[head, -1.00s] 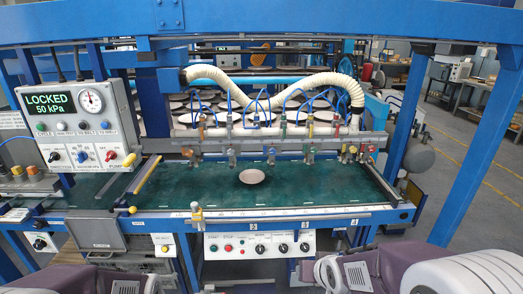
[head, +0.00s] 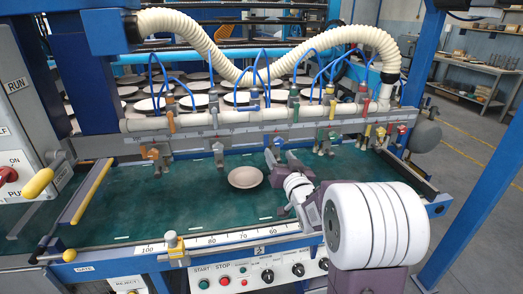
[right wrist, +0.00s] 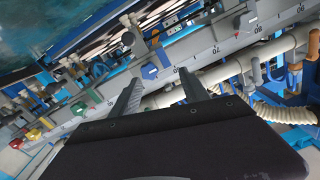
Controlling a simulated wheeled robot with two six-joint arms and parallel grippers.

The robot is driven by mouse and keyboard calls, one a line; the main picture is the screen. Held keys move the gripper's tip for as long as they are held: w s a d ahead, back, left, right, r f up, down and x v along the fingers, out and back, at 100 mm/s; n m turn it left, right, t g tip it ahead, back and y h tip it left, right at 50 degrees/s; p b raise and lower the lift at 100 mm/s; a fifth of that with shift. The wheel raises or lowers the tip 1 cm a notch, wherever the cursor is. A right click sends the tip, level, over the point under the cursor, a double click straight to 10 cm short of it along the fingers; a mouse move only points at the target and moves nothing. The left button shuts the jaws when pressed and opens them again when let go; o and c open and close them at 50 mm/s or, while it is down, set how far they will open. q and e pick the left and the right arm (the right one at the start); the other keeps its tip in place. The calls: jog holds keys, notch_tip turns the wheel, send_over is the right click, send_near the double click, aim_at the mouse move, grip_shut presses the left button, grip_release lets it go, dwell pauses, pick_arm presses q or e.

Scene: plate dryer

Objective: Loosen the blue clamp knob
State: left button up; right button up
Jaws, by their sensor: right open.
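The blue clamp knob (right wrist: 150,72) sits on a clamp on the grey rail in the right wrist view. It lies between the lines of my two fingertips and a little beyond them; I cannot tell if either touches it. My right gripper (right wrist: 160,84) is open and empty. In the head view my right gripper (head: 281,158) is just below the rail's middle, over the green bed, and the blue knob is hard to make out behind it. My left gripper is not in view.
Other clamps sit along the rail, with an orange knob (head: 153,153) to the left and a green one (head: 325,140) to the right. A round plate (head: 245,177) lies on the green bed (head: 130,205). A ribbed white hose (head: 230,72) arches above.

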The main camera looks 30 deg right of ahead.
aim_at(279, 144)
jog(key=shift+m+h, duration=0.3)
jog(key=w+d, duration=0.1)
jog(key=w, duration=0.1)
jog(key=w+d, duration=0.1)
jog(key=w, duration=0.1)
jog(key=w+d, duration=0.1)
jog(key=w, duration=0.2)
jog(key=shift+d+f+p, duration=0.2)
jog(key=shift+d+p, duration=0.1)
jog(key=shift+d, duration=0.1)
jog(key=shift+s, duration=0.1)
grip_shut()
